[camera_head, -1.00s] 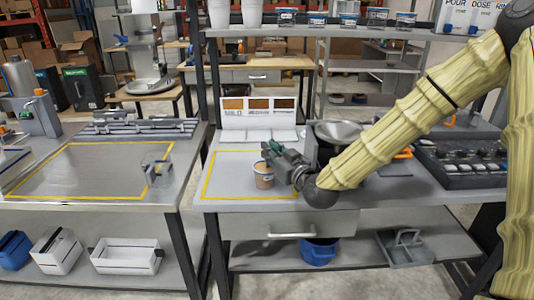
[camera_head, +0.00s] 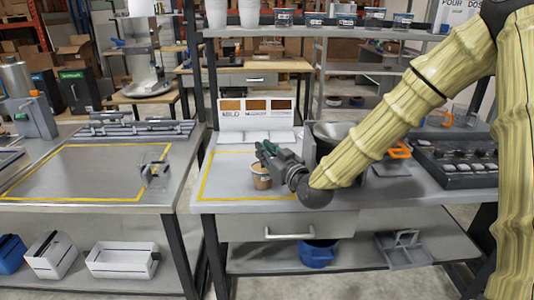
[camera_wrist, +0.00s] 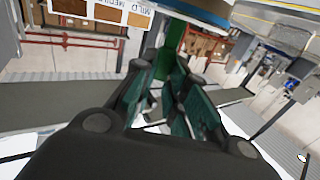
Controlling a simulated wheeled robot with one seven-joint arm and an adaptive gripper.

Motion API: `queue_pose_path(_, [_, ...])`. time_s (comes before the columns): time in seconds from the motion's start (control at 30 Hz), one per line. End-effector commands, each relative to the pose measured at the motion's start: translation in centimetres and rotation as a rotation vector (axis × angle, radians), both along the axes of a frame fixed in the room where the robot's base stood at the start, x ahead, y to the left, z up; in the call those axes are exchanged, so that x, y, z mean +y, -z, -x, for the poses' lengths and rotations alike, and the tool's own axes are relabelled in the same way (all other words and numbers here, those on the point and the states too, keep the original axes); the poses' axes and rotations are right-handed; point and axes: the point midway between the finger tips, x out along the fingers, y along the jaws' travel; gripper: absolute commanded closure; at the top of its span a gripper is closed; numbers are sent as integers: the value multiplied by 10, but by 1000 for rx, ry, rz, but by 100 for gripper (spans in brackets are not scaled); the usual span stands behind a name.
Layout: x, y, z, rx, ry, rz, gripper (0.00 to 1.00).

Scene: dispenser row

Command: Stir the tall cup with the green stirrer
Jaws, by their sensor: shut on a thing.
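A brown cup (camera_head: 261,181) with a pale band stands inside the yellow outline on the middle counter. Its rim is partly hidden behind my gripper (camera_head: 268,152), which is at the cup's top from the right. In the wrist view a cup's pale and blue edge (camera_wrist: 205,10) fills the top, close to the fingers. My gripper (camera_wrist: 168,95) is shut on the green stirrer (camera_wrist: 175,42), which shows as a green upright piece between the teal-padded fingers. The stirrer's lower end is hidden, so I cannot tell whether it is inside the cup.
A sign with brown swatches (camera_head: 257,113) stands behind the brown cup. A dark round container (camera_head: 324,140) and an orange-handled thing (camera_head: 398,150) are right of the gripper, partly behind my arm. The yellow-outlined area's left part is clear.

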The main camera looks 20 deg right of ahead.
Motion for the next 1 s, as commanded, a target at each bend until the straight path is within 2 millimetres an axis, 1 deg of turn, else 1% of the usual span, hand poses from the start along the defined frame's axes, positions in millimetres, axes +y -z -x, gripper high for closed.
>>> queue_pose_path(0.3, [2,0,-1,0,0,0,95])
queue_pose_path(0.33, [2,0,-1,0,0,0,84])
queue_pose_path(0.4, [2,0,-1,0,0,0,71])
queue_pose_path(0.47, [2,0,-1,0,0,0,60])
queue_pose_path(0.8, [1,0,1,0,0,0,60])
queue_pose_path(0.93, [-1,-1,9,-1,1,-1,60])
queue_pose_path(1.0, [-3,-1,18,0,1,-1,60])
